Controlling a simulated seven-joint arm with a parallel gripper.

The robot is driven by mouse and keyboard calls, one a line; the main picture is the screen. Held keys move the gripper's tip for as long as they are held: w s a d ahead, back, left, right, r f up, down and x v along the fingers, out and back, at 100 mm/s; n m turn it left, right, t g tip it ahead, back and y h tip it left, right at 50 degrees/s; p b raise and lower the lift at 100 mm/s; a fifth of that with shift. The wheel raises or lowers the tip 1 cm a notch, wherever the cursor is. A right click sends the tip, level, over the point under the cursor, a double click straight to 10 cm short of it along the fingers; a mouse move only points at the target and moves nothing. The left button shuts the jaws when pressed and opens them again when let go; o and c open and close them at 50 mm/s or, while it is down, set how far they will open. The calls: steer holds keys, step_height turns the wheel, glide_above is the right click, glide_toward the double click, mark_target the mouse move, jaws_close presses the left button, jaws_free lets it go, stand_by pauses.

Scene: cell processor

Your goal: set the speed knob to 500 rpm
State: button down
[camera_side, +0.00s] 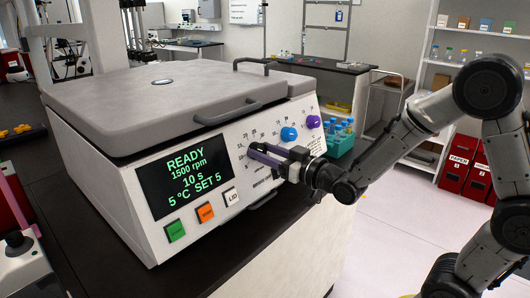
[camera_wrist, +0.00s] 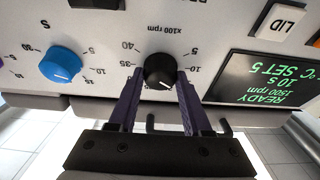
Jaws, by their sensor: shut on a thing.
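The speed knob (camera_wrist: 160,68) is black, with a scale marked x100 rpm around it in the wrist view. A white pointer line on it aims toward the lower right of that picture. My gripper (camera_wrist: 159,77) has its two purple fingers shut on the sides of this knob. In the side view, my gripper (camera_side: 262,155) is at the front panel and hides the knob. The display (camera_side: 184,173) reads READY, 1500 rpm, 10 s, 5 °C SET 5; it also shows upside down in the wrist view (camera_wrist: 268,85).
A blue knob (camera_side: 289,134) and a purple knob (camera_side: 313,121) are up and right of my gripper. Green (camera_side: 175,231), orange (camera_side: 205,212) and LID (camera_side: 231,196) buttons sit below the display. The grey lid (camera_side: 150,90) is closed. A teal tube rack (camera_side: 340,144) stands to the right.

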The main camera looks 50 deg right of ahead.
steer(key=shift+n, duration=0.3)
steer(key=n+y, duration=0.1)
steer(key=n, duration=0.3)
steer(key=n+y, duration=0.2)
steer(key=n, duration=0.2)
steer(key=shift+d+g, duration=0.15)
steer(key=shift+g, duration=0.25)
steer(key=n+g+y, duration=0.1)
steer(key=n, duration=0.4)
steer(key=shift+n+g+y, duration=0.4)
steer(key=shift+n+g, duration=0.2)
steer(key=shift+n, duration=0.9)
steer(key=shift+c, duration=1.7)
jaws_free()
steer(key=shift+r, duration=0.1)
